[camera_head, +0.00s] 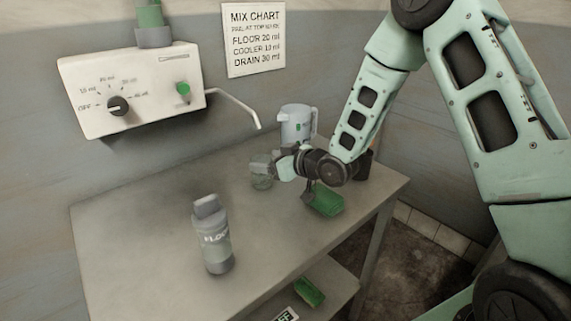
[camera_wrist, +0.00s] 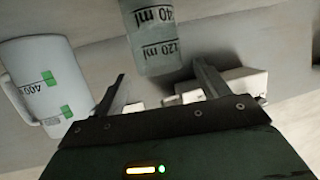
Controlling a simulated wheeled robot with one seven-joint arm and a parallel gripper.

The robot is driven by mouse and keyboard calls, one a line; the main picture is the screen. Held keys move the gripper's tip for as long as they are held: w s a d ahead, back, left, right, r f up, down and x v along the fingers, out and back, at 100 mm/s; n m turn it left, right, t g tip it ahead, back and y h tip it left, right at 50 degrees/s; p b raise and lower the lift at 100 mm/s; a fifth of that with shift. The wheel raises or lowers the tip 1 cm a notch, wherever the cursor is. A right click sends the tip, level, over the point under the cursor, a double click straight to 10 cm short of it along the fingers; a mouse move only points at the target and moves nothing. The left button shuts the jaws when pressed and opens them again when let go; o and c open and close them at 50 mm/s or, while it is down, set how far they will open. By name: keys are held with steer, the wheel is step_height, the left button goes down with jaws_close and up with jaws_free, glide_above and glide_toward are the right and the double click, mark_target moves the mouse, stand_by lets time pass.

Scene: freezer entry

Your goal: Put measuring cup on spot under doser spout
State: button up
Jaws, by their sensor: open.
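A small clear measuring cup (camera_head: 261,181) stands on the table near my gripper (camera_head: 272,166). In the wrist view the measuring cup (camera_wrist: 152,42) shows ml marks and lies ahead of my gripper (camera_wrist: 161,80), roughly in line with the gap between its fingers. The fingers are apart with nothing seen held between them. Whether they touch the cup cannot be told. The doser (camera_head: 130,90) is a white wall box with a dial. Its thin spout (camera_head: 238,106) bends down over the table's back, left of and above the cup. No marked spot can be made out under the spout.
A pale jug (camera_head: 297,124) with green marks stands behind my gripper, and in the wrist view it is close at left (camera_wrist: 45,85). A green block (camera_head: 326,200) lies right of the gripper. A grey FLOOR bottle (camera_head: 212,238) stands front left. The table's (camera_head: 130,225) left part is clear.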

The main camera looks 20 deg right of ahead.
steer(key=v, duration=0.7)
steer(key=s+a+n+g+h, duration=0.1)
steer(key=s+a+g+h, duration=0.2)
steer(key=s+a+g, duration=0.5)
steer(key=s+a+r+g+h, duration=0.1)
steer(key=s+g, duration=0.1)
steer(key=s, duration=1)
steer(key=s+a+r+g+h, duration=0.1)
steer(key=s+a+g+h, duration=0.1)
steer(key=s, duration=1.1)
steer(key=shift+r+n+g+b, duration=0.35)
steer(key=shift+r+n+g, duration=0.05)
steer(key=shift+w, duration=0.1)
